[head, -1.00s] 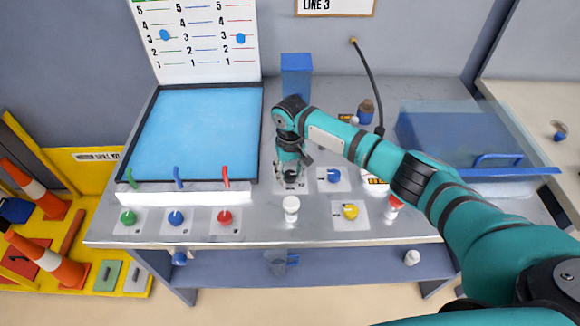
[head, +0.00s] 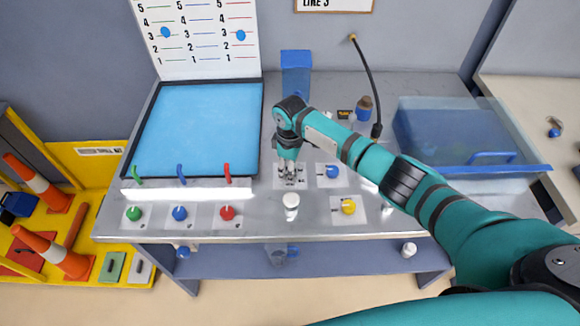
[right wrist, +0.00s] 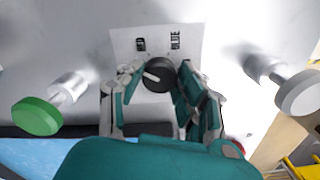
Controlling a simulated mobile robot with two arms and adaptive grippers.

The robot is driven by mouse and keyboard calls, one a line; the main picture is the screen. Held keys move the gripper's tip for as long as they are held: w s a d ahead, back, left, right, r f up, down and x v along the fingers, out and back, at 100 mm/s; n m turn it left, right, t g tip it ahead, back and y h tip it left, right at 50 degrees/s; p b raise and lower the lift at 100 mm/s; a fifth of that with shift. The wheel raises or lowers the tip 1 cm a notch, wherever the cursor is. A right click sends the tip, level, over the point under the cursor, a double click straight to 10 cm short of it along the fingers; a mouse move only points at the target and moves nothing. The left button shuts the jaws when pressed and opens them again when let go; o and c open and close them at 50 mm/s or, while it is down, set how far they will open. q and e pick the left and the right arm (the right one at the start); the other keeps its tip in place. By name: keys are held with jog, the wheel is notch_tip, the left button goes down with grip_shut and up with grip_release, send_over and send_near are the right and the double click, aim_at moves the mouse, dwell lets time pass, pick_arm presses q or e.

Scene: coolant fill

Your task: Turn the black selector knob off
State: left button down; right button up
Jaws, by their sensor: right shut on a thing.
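The black selector knob (right wrist: 161,74) shows in the right wrist view, on a white plate (right wrist: 150,40) with two small dark labels, one reading BLUE. Its white pointer is aimed to the left of that picture. My right gripper (right wrist: 160,86) is shut on the knob, one finger on each side. In the head view my right gripper (head: 290,178) reaches down over the selector plate (head: 300,185) and hides most of the knob. My left gripper is not in view.
A white-capped post (head: 291,203) stands just in front of the gripper. Blue (head: 332,171) and yellow (head: 348,206) knobs sit to the right. Green (head: 133,213), blue (head: 179,213) and red (head: 227,212) knobs line the front left. A clear blue bin (head: 455,140) stands at right.

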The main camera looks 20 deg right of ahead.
jog(key=n, duration=0.6)
jog(key=shift+w+r, duration=0.1)
jog(key=shift+n, duration=0.3)
dwell(0.3)
jog(key=o, duration=1.1)
jog(key=shift+o, duration=0.2)
notch_tip(320, 180, up, 12)
